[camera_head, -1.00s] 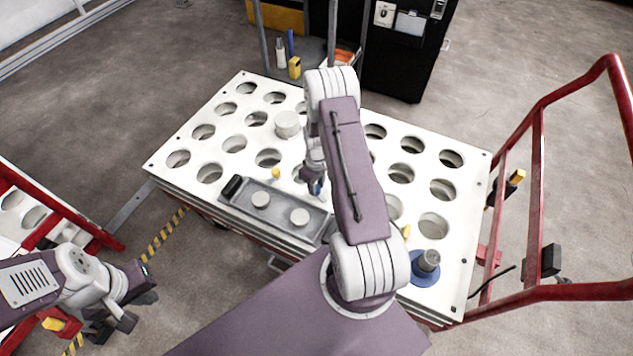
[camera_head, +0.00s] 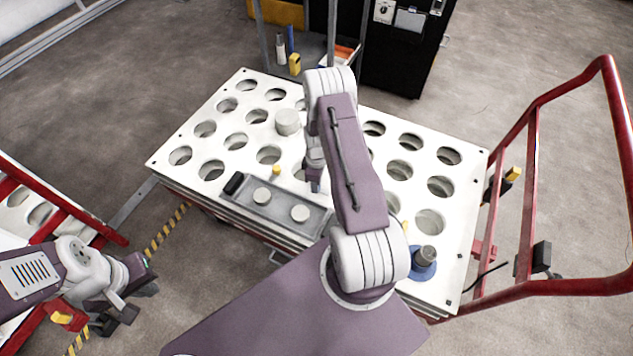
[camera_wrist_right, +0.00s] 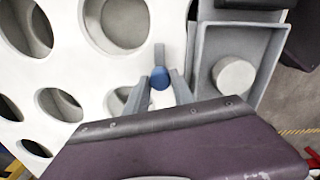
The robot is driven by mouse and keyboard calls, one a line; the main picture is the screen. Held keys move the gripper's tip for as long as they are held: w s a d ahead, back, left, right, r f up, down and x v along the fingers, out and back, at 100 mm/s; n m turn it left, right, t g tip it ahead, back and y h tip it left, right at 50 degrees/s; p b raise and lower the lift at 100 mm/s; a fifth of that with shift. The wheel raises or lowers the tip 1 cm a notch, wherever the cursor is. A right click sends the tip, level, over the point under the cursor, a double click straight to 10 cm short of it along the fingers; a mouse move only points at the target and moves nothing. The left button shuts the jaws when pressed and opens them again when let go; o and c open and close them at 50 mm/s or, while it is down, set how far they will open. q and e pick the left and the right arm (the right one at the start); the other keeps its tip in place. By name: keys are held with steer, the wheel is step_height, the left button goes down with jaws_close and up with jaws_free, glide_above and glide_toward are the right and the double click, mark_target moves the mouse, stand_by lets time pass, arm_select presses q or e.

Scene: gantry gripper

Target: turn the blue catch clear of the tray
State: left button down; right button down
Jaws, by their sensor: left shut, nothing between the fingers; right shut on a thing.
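The blue catch (camera_wrist_right: 159,73) shows in the right wrist view between the fingers of my right gripper (camera_wrist_right: 159,86), which is shut on it. A short grey bar runs from the blue part up the picture, roughly along the tray's side and apart from its wall. The grey tray (camera_wrist_right: 208,60) lies just right of it. In the head view, the tray (camera_head: 228,205) lies on the table's near edge with two pale round pieces in it. My left gripper (camera_head: 128,308) is shut and empty, low at the left.
The white table (camera_head: 215,145) has many round holes. A yellow knob (camera_head: 276,170) stands behind the tray, and a blue-based grey knob (camera_head: 424,260) is at the right. A pale cylinder (camera_head: 287,121) stands further back. A red frame (camera_head: 535,160) rises at the right.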

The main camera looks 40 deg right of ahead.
steer(key=c, duration=1.1)
jaws_free()
step_height(320, 180, up, 9)
steer(key=p, duration=0.3)
